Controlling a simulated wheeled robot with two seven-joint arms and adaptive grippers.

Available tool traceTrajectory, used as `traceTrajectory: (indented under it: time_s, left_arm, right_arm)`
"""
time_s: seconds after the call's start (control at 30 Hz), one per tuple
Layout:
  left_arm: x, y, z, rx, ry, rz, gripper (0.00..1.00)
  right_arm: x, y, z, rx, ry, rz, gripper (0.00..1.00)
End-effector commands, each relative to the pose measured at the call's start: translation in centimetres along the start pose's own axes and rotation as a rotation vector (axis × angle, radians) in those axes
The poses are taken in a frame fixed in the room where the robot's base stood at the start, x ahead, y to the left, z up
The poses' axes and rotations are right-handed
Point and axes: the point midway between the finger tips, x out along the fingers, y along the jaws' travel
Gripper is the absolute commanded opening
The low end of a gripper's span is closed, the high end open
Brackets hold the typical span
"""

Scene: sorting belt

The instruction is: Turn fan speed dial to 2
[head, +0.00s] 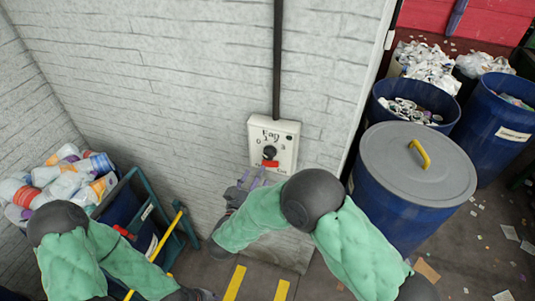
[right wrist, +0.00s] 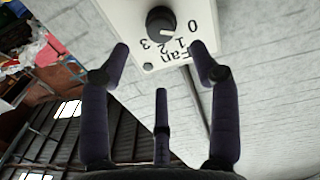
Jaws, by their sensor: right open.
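The white fan control box (head: 287,151) is fixed to the brick wall, marked "Fan" with numbers around a black dial (head: 269,152). In the right wrist view the dial (right wrist: 160,21) appears upside down, with 0, 1, 2 and 3 beside it. Its pale pointer mark is on its lower right; I cannot tell exactly which number it points at. My right gripper (head: 254,178) is just below and in front of the box. Its purple fingers (right wrist: 160,52) are open, empty and apart from the dial. My left arm is at lower left, its gripper out of view.
A lidded blue barrel (head: 415,205) stands right of the box, with open blue bins (head: 418,98) of waste behind it. A bin of plastic waste (head: 118,206) is at left beside a teal frame (head: 183,228). A black conduit (head: 278,60) runs up from the box.

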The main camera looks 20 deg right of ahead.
Motion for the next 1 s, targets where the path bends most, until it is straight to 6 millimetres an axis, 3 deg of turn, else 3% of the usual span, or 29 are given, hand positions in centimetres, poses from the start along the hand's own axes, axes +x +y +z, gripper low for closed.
traceTrajectory:
  time_s: [0.3, 0.5, 0.7, 1.0]
  left_arm:
    - [-0.5, 0.2, 0.0, -0.001, 0.001, 0.000, 0.40]
    - [-0.8, 0.2, 0.0, -0.001, 0.001, 0.000, 0.40]
    - [-0.8, 0.3, 0.0, -0.001, 0.001, 0.000, 0.40]
    - [-0.8, 0.3, 0.0, -0.001, 0.001, 0.000, 0.40]
  right_arm:
    - [5.6, 0.1, 0.1, 0.001, -0.003, 0.002, 0.62]
    - [8.3, 0.0, 0.1, 0.000, -0.002, 0.000, 0.62]
    - [9.6, 0.0, 0.1, 0.000, -0.002, -0.002, 0.62]
    - [9.7, -0.1, 0.1, 0.000, -0.001, -0.003, 0.59]
